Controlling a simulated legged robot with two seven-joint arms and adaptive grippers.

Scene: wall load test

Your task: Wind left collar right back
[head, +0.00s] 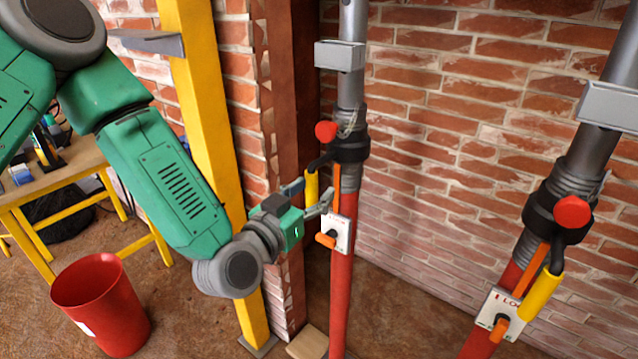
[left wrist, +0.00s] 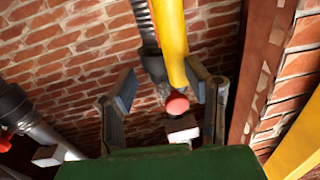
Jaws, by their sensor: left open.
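The left prop has a red lower tube (head: 341,285), a grey upper tube (head: 351,92) and a black collar (head: 350,147) with a red knob (head: 326,131). A yellow handle (head: 312,184) hangs from the collar's left side. My left gripper (head: 308,197) is open at this handle, its fingers on either side. In the left wrist view, the yellow handle (left wrist: 171,42) runs down between the spread fingers (left wrist: 162,76). Whether a finger touches it, I cannot tell. Below the collar is a white plate (head: 340,234) with an orange lever (head: 325,240). My right gripper is not in view.
A second prop with a black collar (head: 545,212) and yellow handle (head: 540,296) stands at right. A yellow post (head: 205,110) stands behind my left arm. A red bucket (head: 100,303) and a workbench (head: 70,165) are at left. A brick wall (head: 450,120) closes the back.

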